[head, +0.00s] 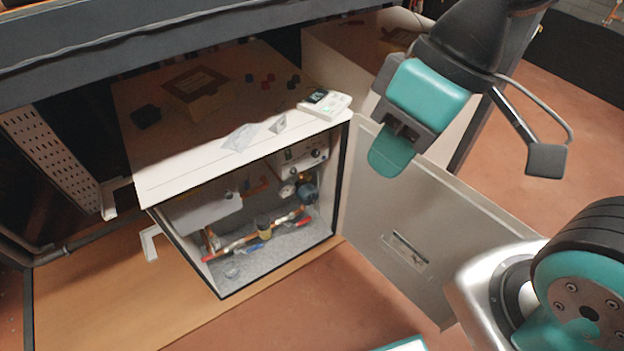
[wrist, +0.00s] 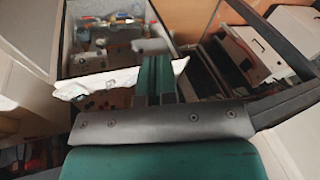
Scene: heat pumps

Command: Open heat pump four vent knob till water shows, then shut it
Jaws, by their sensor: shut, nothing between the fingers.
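The heat pump (head: 152,188) is a white cabinet with its front open and its door (head: 440,240) swung out to the right. Inside are copper pipes with red and blue handles (head: 252,247), a dark round part (head: 306,188) and a grey control box (head: 298,158). I cannot tell which part is the vent knob; no unit number is readable. My gripper (head: 391,165) hangs above the open door, right of the cabinet, apart from it. Its teal fingers are shut and empty. In the wrist view the fingers (wrist: 153,75) point toward the open cabinet interior (wrist: 100,35).
On the cabinet top lie a cardboard box (head: 196,92), a black block (head: 145,116), several small red and dark caps (head: 268,79) and a handheld meter (head: 325,103). A dark beam (head: 150,45) crosses above. The open door bounds the right side.

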